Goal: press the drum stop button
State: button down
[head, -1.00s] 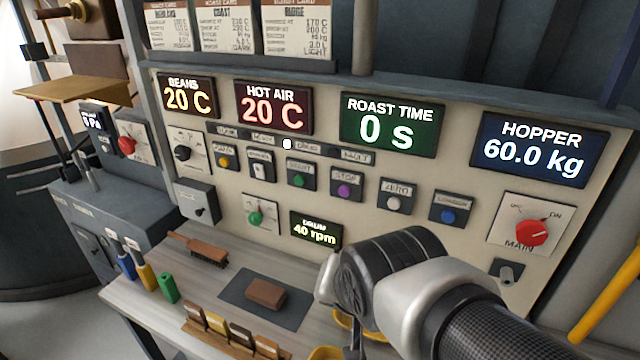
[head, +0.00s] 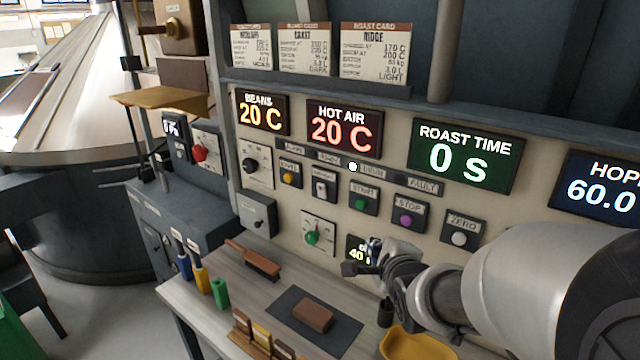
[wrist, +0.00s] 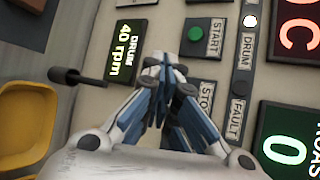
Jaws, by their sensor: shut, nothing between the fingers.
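The drum stop button (head: 405,220) is a purple round button on a dark plate labelled STOP, in the lower button row of the cream panel. The green start button (head: 361,204) is to its left, and it also shows in the wrist view (wrist: 195,34). My gripper (head: 352,260) is shut and empty, in front of the drum display (head: 358,250), below and left of the stop button. In the wrist view my gripper (wrist: 163,62) has its fingers together beside the STOP plate (wrist: 207,98) and hides the purple button. I cannot tell whether it touches the panel.
The white drum lamp (head: 352,167) is lit, and the drum display reads 40 rpm. The white zero button (head: 459,239) is right of stop. Below are a brown block (head: 313,316) on a dark mat, a brush (head: 253,262) and a yellow scoop (head: 415,345).

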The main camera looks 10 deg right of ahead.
aim_at(407, 220)
dwell(0.3)
jog(key=w+d+p, duration=0.3)
jog(key=w+d, duration=0.3)
jog(key=shift+d+p, duration=0.15)
jog(key=shift+p, duration=0.2)
jog(key=shift+w+d, duration=0.1)
jog(key=shift+w, duration=0.1)
dwell(1.3)
jog(key=shift+w+d+p, duration=0.2)
jog(key=shift+p, duration=0.2)
jog(key=shift+w+d+p, duration=0.3)
jog(key=shift+p, duration=0.05)
dwell(0.6)
dwell(0.3)
jog(key=shift+s+a, duration=0.6)
